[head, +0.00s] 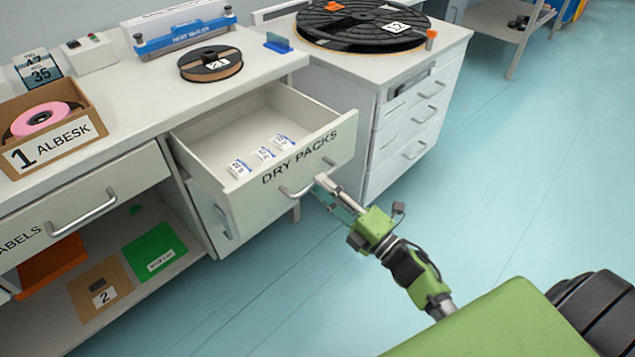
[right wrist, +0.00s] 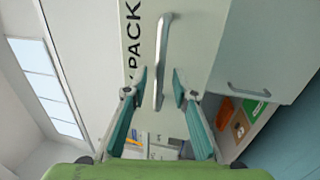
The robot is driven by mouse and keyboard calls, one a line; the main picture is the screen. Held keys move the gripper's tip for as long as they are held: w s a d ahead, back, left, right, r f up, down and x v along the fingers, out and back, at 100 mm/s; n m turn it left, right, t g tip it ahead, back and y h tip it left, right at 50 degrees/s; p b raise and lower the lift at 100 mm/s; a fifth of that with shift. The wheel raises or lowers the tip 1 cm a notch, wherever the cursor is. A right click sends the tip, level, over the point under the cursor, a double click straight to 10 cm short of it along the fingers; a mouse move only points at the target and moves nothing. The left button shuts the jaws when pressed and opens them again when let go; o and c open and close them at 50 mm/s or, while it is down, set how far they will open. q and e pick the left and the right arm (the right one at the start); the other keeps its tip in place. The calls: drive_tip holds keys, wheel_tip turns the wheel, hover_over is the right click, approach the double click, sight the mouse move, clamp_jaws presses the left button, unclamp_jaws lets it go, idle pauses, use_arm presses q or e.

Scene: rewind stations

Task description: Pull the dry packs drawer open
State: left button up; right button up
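The dry packs drawer (head: 308,155), white with "DRY PACKS" on its front, stands pulled out from the bench. Three small white and blue packs (head: 264,154) lie inside it. Its bar handle (head: 296,192) is on the front and also shows upright in the right wrist view (right wrist: 161,65). My right gripper (head: 322,184) is at the right end of the handle. In the right wrist view its teal fingers (right wrist: 159,85) are apart, one on each side of the handle, with a visible gap to it. My left gripper is not in view.
A labels drawer (head: 95,185) is shut at left, above an open shelf with folders (head: 153,251). The bench top holds a small reel (head: 210,64) and a box (head: 50,125). A cabinet (head: 410,115) with a large reel stands at right. The floor at right is clear.

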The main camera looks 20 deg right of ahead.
drive_tip(key=v, duration=0.9)
drive_tip(key=shift+s, duration=0.2)
drive_tip(key=s+d+f+m+g+h+p, duration=0.1)
drive_tip(key=s+f+m+g+h+p, duration=0.45)
drive_tip(key=f, duration=0.75)
drive_tip(key=s+f+m+g+h+p, duration=0.1)
drive_tip(key=s+f+m+g+p, duration=0.2)
drive_tip(key=s+f+m+p, duration=0.7)
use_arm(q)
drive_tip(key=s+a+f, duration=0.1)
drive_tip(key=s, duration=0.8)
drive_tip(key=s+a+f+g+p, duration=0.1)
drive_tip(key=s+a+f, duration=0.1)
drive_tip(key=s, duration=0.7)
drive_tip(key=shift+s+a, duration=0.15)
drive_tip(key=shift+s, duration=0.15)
use_arm(e)
drive_tip(key=s+a+f+m+g, duration=0.2)
drive_tip(key=s+f+g, duration=0.2)
drive_tip(key=s, duration=0.6)
drive_tip(key=s+a+f+m+g, duration=0.2)
drive_tip(key=s+f+g, duration=0.3)
drive_tip(key=s+f, duration=0.4)
drive_tip(key=s+a, duration=0.1)
drive_tip(key=s, duration=0.1)
drive_tip(key=shift+s+a+f, duration=0.25)
drive_tip(key=shift+a+f, duration=0.05)
